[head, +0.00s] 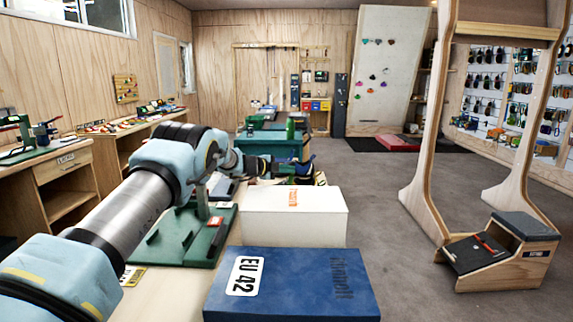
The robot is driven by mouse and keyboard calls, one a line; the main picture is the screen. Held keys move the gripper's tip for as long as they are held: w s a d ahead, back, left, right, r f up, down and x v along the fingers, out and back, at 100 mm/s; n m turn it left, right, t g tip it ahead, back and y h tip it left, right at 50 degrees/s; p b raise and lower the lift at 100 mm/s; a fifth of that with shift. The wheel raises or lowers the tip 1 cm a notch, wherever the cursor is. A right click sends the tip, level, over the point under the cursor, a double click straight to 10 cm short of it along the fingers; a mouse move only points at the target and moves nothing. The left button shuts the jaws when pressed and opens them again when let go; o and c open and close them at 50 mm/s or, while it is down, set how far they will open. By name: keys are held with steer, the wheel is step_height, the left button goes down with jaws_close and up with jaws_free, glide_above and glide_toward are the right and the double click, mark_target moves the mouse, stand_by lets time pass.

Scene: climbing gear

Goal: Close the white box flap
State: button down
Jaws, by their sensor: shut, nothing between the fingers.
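The white box (293,217) stands on the bench in the middle of the picture, with orange lettering on its top near the far edge. Its top looks flat from here, and I cannot make out a separate raised flap. My arm reaches in from the lower left, and my gripper (277,167) is beyond the box's far left edge, a little above the bench. The gripper is small and dark against dark and blue items behind it. It is shut and holds nothing. Whether it touches the box cannot be told.
A blue box (300,285) marked EU 42 lies in front of the white box. A green base plate (185,237) with an upright post is to the left. Dark and blue items crowd the bench around the gripper. Open carpet (375,200) lies to the right.

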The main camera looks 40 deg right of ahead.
steer(key=shift+w+d+f, duration=0.1)
steer(key=shift+f, duration=0.5)
steer(key=shift+w+d+f, duration=0.1)
steer(key=shift+f, duration=0.5)
steer(key=shift+w+f+n+g+y, duration=0.1)
steer(key=shift+f+n+g+y, duration=0.3)
steer(key=shift+f, duration=0.85)
